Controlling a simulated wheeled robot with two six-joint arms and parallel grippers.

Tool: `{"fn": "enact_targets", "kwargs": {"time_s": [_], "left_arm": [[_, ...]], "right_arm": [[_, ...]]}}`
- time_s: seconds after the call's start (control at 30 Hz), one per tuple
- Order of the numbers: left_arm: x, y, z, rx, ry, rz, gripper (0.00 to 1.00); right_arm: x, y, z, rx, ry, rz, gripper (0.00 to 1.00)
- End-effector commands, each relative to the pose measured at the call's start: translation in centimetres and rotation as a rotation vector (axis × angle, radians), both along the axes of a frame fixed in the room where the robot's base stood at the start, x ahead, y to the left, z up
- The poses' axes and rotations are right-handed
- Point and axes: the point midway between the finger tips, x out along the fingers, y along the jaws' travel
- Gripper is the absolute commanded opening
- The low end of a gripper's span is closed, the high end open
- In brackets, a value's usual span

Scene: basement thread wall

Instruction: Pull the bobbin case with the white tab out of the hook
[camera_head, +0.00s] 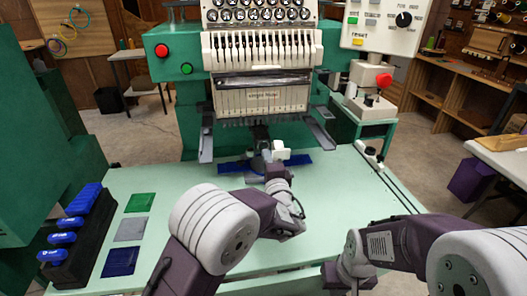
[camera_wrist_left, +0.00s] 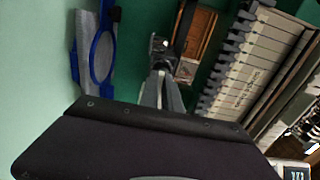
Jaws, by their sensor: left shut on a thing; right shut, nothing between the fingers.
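My left gripper (camera_head: 268,165) reaches in under the needle head of the embroidery machine. It also shows in the left wrist view (camera_wrist_left: 160,88), with its fingers closed together. It is shut on the bobbin case, mostly hidden between and behind the fingers; a small dark and metallic piece shows at their tips. A white tab (camera_head: 281,150) shows just beside the gripper in the head view. The hook area is largely covered by the gripper, so I cannot tell whether the case is seated or clear. My right gripper (camera_head: 335,279) is low at the front edge, shut and empty.
A blue hoop (camera_wrist_left: 103,55) with grey cloth lies beside the hook area. The needle head (camera_head: 262,98) hangs above. Green, grey and blue swatches (camera_head: 129,229) and a black rack (camera_head: 82,238) with blue-handled items lie on the left. The pale table (camera_head: 330,205) is clear on the right.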

Motion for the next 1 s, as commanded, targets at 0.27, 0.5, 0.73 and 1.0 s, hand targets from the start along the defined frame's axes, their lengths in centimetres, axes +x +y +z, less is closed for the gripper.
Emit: {"fn": "enact_targets", "kwargs": {"time_s": [0.27, 0.5, 0.73, 1.0], "left_arm": [[-0.6, 0.0, 0.0, 0.000, 0.000, 0.002, 0.00], [-1.7, -0.4, 0.6, -0.002, -0.002, -0.001, 0.00], [-4.0, -0.8, 1.8, -0.002, -0.001, -0.001, 0.00], [-4.5, -0.8, 2.0, 0.000, 0.000, 0.002, 0.00]], "right_arm": [[0.0, 0.0, -0.4, 0.000, 0.000, 0.000, 0.00], [0.0, 0.0, -0.8, 0.000, 0.000, 0.000, 0.00], [0.0, 0.0, -1.2, 0.000, 0.000, 0.000, 0.00], [0.0, 0.0, -1.2, 0.000, 0.000, 0.000, 0.00]]}}
